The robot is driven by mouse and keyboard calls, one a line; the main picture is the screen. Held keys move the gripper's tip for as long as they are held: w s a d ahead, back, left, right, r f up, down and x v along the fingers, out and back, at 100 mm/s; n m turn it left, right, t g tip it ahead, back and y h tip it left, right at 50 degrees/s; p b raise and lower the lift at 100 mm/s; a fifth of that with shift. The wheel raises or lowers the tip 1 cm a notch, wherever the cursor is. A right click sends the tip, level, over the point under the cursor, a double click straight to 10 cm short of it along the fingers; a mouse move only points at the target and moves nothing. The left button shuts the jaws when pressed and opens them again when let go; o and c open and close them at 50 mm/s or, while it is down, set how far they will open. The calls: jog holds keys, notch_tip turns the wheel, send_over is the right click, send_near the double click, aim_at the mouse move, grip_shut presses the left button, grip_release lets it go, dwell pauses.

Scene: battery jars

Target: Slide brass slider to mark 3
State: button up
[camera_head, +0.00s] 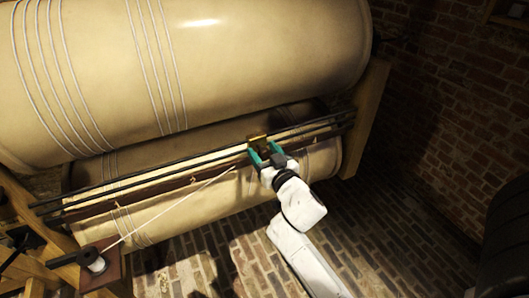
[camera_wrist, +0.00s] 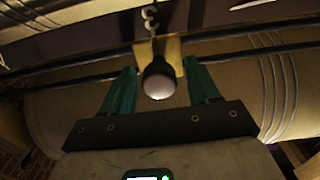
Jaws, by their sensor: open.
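The brass slider (camera_head: 257,140) sits on two dark parallel rods (camera_head: 130,178), toward their right end. In the wrist view its brass plate (camera_wrist: 173,52) shows behind a round knob (camera_wrist: 158,80) with a dark collar and pale end. My gripper (camera_head: 266,155) is at the slider with its green fingers apart. In the wrist view my gripper (camera_wrist: 160,78) has one finger on each side of the knob, with visible gaps and no grip on it. A pale figure like a 3 (camera_wrist: 150,18) shows on a dark strip just above the brass plate, roughly in line with the knob.
A wooden post (camera_head: 365,120) stands at the right end. A pale cord (camera_head: 170,203) runs from the slider area to a spool (camera_head: 93,261) at lower left. Brick floor (camera_head: 190,265) lies open in front.

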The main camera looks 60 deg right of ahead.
jog(key=b+v, duration=0.3)
jog(key=v, duration=0.7)
jog(key=shift+s+a, duration=0.2)
jog(key=shift+s, duration=0.15)
jog(key=shift+g+p, duration=0.3)
jog(key=s+a+f+n+g+y+p, duration=0.3)
jog(key=s+a+f+g+y+p, duration=0.1)
jog(key=a, duration=0.5)
jog(key=s+a+f+n+g+y+p, duration=0.4)
jog(key=s+a+f+g+y+p, duration=0.1)
jog(key=a+g, duration=0.4)
jog(key=shift+s+f+y+p, duration=0.35)
jog(key=shift+s+y+p, duration=0.2)
jog(key=shift+y+p, duration=0.15)
